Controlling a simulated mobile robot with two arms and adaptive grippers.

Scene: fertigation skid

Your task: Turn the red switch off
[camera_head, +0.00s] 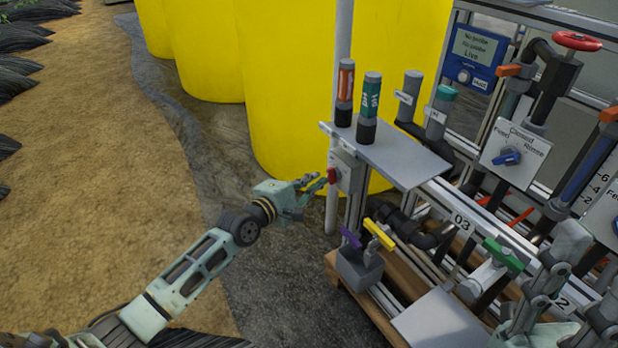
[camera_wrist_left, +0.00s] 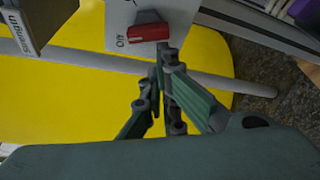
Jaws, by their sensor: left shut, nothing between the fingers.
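The red switch (camera_head: 332,175) is a small red knob on a pale box (camera_head: 345,168) on the skid's near left post. In the left wrist view the red switch (camera_wrist_left: 148,32) lies roughly level across its plate, with the word "Off" to its left. My left gripper (camera_head: 320,182) is shut and empty, right beside the knob. In the wrist view the left fingertips (camera_wrist_left: 166,52) are just below the knob's right end; I cannot tell whether they touch. Part of my right gripper (camera_head: 575,300) shows at the lower right; its fingertips are not clear.
A grey shelf (camera_head: 400,160) with bottles stands above and right of the switch. Purple (camera_head: 350,237) and yellow (camera_head: 379,234) valve handles sit below it. Yellow tanks (camera_head: 290,100) stand behind. A dial panel (camera_head: 515,153) is farther right. The ground at left is open.

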